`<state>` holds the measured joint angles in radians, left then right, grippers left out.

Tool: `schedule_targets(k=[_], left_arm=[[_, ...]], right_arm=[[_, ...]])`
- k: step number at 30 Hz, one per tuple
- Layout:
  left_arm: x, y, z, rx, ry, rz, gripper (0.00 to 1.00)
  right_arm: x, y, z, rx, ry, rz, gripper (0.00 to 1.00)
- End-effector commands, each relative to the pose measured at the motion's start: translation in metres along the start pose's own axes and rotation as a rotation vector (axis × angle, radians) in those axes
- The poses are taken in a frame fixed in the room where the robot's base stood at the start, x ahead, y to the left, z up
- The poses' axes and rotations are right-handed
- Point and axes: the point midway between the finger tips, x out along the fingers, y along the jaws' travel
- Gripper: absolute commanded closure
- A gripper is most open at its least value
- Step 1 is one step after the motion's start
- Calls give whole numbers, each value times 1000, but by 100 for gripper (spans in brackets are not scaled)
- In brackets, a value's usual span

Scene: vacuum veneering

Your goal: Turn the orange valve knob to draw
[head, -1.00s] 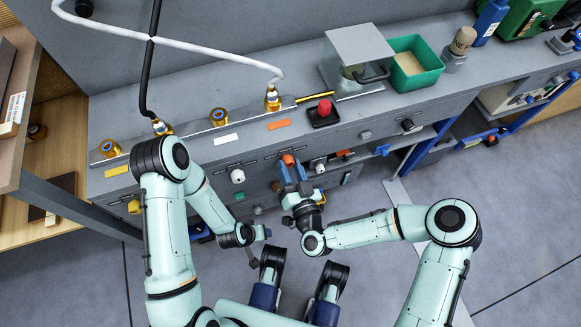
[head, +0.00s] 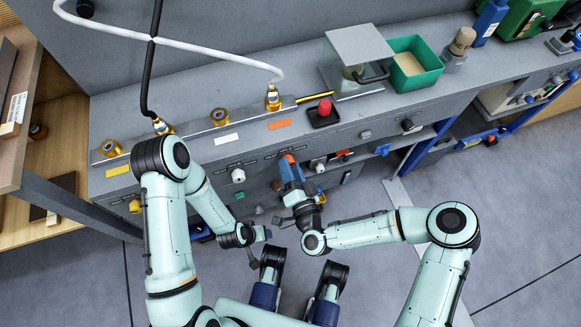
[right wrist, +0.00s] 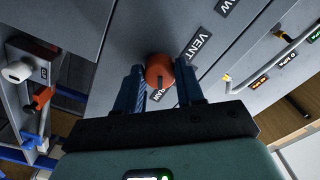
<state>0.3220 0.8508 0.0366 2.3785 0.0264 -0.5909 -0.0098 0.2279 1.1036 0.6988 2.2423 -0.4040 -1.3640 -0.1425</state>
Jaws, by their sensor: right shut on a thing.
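The orange valve knob (head: 289,158) is on the front panel of the grey bench. In the right wrist view the knob (right wrist: 160,70) sits between the two blue fingers of my right gripper (right wrist: 161,86), which is shut on it. A dark mark shows on the knob's face. A label reading VENT (right wrist: 197,46) is beside it, and part of another label ending in W is farther up. In the head view my right gripper (head: 290,170) reaches the panel from below. My left gripper (head: 262,234) hangs away from the panel, and its fingers are too small to read.
A white knob (head: 238,176) and a green button (head: 239,196) are left of the orange knob. A red button (head: 324,108) stands on the bench top.

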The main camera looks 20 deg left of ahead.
Motion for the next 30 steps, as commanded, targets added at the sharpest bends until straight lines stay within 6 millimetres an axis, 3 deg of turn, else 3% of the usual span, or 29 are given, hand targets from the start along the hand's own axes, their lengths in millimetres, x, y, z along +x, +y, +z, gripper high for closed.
schedule_targets(k=[8,9,11,23,30], left_arm=[[0,0,0,0,0,0,40],[0,0,0,0,0,0,40],[0,0,0,0,0,0,40],[-2,0,1,0,-3,0,40],[-10,3,11,3,-33,3,40]], right_arm=[[-1,1,2,4,-5,2,93],[-1,1,2,4,-5,2,56],[-1,0,2,3,-5,2,37],[-7,0,1,1,-4,1,37],[-52,-1,0,3,-7,3,37]])
